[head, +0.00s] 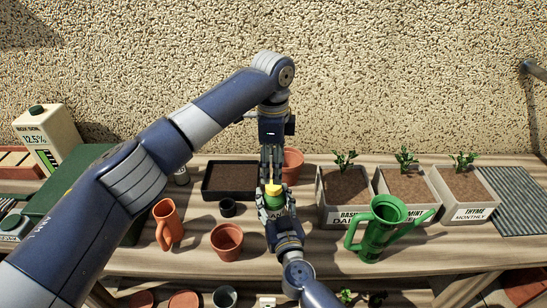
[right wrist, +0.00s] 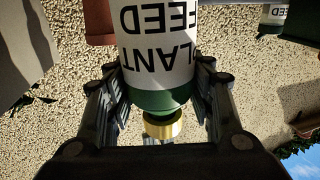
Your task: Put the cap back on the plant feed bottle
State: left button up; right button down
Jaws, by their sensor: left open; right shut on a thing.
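The plant feed bottle (head: 272,214) is green with a white label and is mostly hidden by my grippers in the head view. In the right wrist view the bottle (right wrist: 158,60) appears upside down, between the fingers of my right gripper (right wrist: 158,95). My right gripper (head: 276,212) is shut on it. A yellow-gold cap (head: 273,189) is at the bottle's neck, and the cap (right wrist: 163,125) also shows there in the right wrist view. I cannot tell whether it is fully seated. My left gripper (head: 271,180) is open and points down, its fingertips close over the cap.
A green watering can (head: 378,232) and labelled planters (head: 345,213) stand right of the bottle. An orange jug (head: 167,225), terracotta pot (head: 227,241), small black pot (head: 227,208) and soil tray (head: 207,195) stand to the left. A ribbed grey mat (head: 518,200) lies far right.

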pick_arm(q)
jog(key=n, duration=0.3)
jog(key=shift+r+n, duration=0.1)
jog(key=shift+n, duration=0.2)
jog(key=n, duration=0.5)
jog(key=shift+r, duration=0.15)
jog(key=n, duration=0.3)
jog(key=shift+r, duration=0.1)
jog(key=n, duration=0.5)
jog(key=shift+r+n, duration=0.1)
jog(key=shift+n, duration=0.2)
jog(key=n, duration=0.3)
jog(key=shift+r, duration=0.1)
jog(key=n, duration=0.5)
jog(key=shift+r+n, duration=0.15)
jog(key=shift+n, duration=0.15)
jog(key=n, duration=0.6)
jog(key=shift+r+n, duration=0.2)
jog(key=shift+n, duration=0.2)
jog(key=shift+f, duration=4)
